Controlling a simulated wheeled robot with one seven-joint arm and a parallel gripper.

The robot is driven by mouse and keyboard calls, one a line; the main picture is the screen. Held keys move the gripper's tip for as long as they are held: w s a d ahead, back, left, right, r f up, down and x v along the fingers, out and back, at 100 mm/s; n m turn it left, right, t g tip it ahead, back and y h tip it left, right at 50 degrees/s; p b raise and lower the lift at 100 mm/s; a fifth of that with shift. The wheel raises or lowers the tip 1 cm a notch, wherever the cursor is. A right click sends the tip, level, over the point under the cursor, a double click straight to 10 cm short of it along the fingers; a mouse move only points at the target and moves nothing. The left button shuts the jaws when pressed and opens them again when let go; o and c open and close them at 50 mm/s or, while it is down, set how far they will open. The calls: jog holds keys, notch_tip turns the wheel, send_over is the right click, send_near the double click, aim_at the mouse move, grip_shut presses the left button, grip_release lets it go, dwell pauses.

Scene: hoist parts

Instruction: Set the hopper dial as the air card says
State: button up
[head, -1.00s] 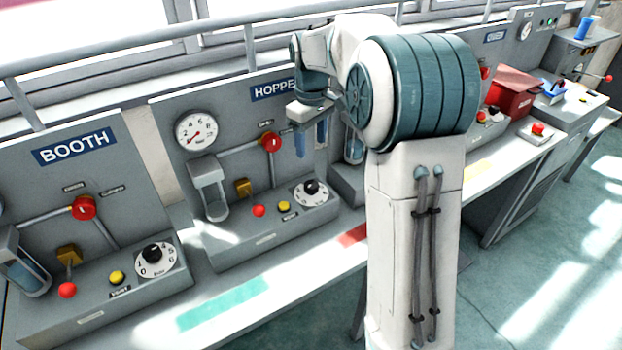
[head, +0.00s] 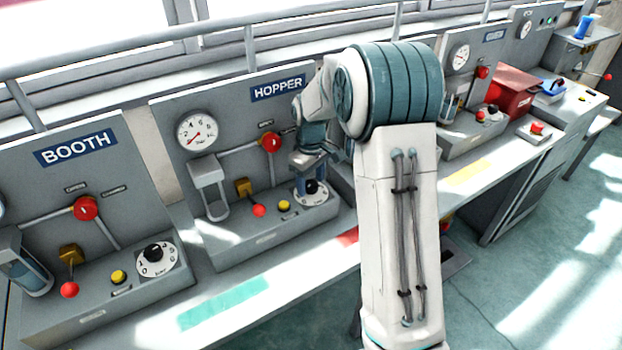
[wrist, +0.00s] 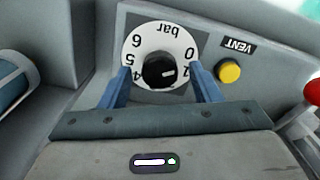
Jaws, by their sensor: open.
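The hopper dial (head: 309,202) is a white numbered disc with a black knob, on the console below the HOPPER sign (head: 278,88). In the wrist view the knob (wrist: 157,72) sits in the middle of the dial (wrist: 160,38), seen upside down. Its white mark points right, close to the 1. My gripper (wrist: 160,76) is open, with one blue finger on each side of the knob; I cannot tell whether they touch it. In the head view my gripper (head: 312,184) is over the dial and partly hides it. I cannot make out an air card.
A yellow VENT button (wrist: 229,71) is beside the dial. A red-knobbed lever (head: 259,210), a red valve (head: 271,142) and a gauge (head: 197,132) are on the hopper station. The BOOTH station (head: 75,148) with its own dial (head: 156,260) stands left.

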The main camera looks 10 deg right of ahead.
jog(key=c, duration=1)
jog(key=shift+m, duration=0.3)
jog(key=m+b, duration=0.1)
jog(key=m, duration=0.2)
jog(key=shift+m+b, duration=0.3)
jog(key=shift+m, duration=1.8)
jog(key=o, duration=1)
